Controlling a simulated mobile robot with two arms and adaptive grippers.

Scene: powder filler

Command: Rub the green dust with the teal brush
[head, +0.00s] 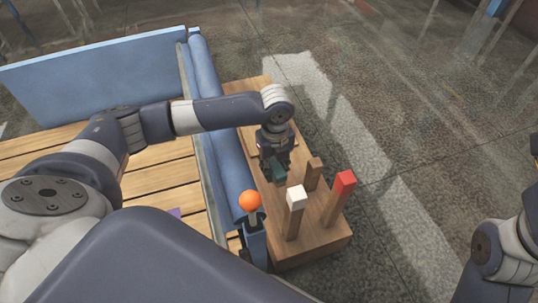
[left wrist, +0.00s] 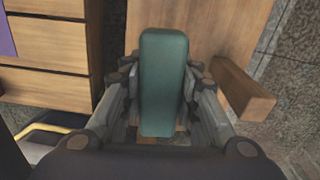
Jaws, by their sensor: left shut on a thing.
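My left gripper (head: 276,160) is shut on the teal brush (head: 278,173) above the wooden stand to the right of the blue roll. In the left wrist view, the teal brush (left wrist: 164,80) stands upright in the picture between the two fingers of the left gripper (left wrist: 163,105). Only its smooth teal block shows; its bristle side is hidden. I cannot make out any green dust in either view. My right arm shows at the right edge of the head view, but its gripper is out of frame.
The wooden stand (head: 312,250) carries a white-topped post (head: 293,217), a red-topped post (head: 338,196) and a plain wooden post (head: 313,174). An orange ball (head: 250,201) tops a lever beside it. The slatted deck (head: 160,177) lies left, past the blue roll (head: 217,130).

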